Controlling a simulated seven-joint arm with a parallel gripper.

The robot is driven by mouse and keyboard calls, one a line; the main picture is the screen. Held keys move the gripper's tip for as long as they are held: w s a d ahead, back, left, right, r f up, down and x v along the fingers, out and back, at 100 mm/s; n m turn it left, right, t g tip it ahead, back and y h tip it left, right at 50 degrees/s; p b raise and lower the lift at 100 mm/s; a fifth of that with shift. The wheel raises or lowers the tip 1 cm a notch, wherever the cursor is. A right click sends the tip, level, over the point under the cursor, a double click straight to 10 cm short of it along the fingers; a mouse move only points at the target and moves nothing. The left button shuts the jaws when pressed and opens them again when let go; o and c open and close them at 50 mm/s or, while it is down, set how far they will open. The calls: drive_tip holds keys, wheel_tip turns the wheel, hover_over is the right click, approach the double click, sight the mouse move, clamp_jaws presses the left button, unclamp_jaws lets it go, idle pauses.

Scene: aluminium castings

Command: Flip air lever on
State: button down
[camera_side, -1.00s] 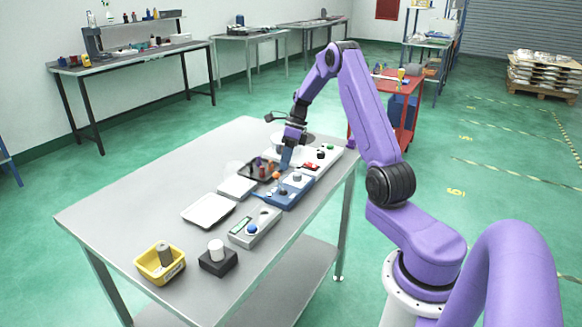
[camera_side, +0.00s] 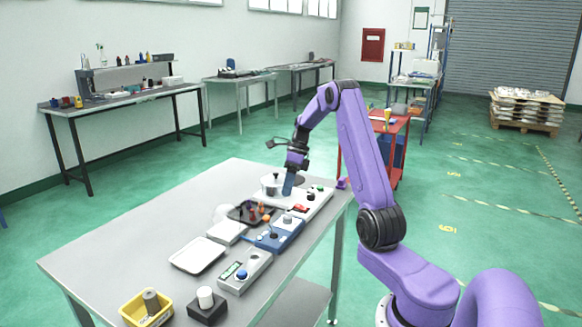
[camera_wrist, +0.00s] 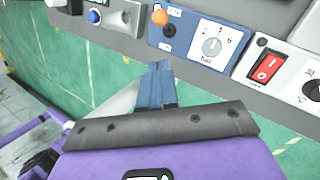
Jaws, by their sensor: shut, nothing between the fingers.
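The air unit is a blue box (camera_wrist: 190,47) with a dial marked "bar" (camera_wrist: 212,46). It also shows in the side view (camera_side: 280,236) on the bench. Its lever ends in an orange ball (camera_wrist: 160,17), beside a dark round pivot (camera_wrist: 168,31); the ball also shows in the side view (camera_side: 266,219). The lever's shaft is too small to make out clearly. My gripper (camera_wrist: 159,66) has blue fingers, shut and empty, below the box in the wrist view. In the side view my gripper (camera_side: 287,194) is above the bench, apart from the orange ball.
A unit with a red rocker switch (camera_wrist: 266,67) is right of the blue box. A grey unit with a blue button (camera_wrist: 94,16) is left of it. A dark tray (camera_side: 243,217) with small coloured items lies behind. A white tray (camera_side: 199,256) lies nearer.

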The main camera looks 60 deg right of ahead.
drive_tip(key=v, duration=0.7)
drive_tip(key=shift+w+d+r, duration=0.15)
drive_tip(key=shift+w+r, duration=0.05)
drive_tip(key=shift+r, duration=0.05)
drive_tip(key=s+a+n+g+h, duration=0.1)
drive_tip(key=s+a+n+h, duration=0.1)
drive_tip(key=a+n, duration=1.05)
drive_tip(key=s+a+n+g+h, duration=0.1)
drive_tip(key=s+a+n+h, duration=0.15)
drive_tip(key=a+n, duration=1)
drive_tip(key=s+a+f+n, duration=0.1)
drive_tip(key=s+a+n, duration=0.4)
drive_tip(key=s+n, duration=0.4)
drive_tip(key=s+a+f+n+t, duration=0.1)
drive_tip(key=s+a+f+n, duration=0.1)
drive_tip(key=s+a+n, duration=0.4)
drive_tip(key=shift+s+n+t, duration=0.3)
drive_tip(key=shift+s+n, duration=1.7)
drive_tip(key=shift+s, duration=2.1)
drive_tip(key=shift+a, duration=0.15)
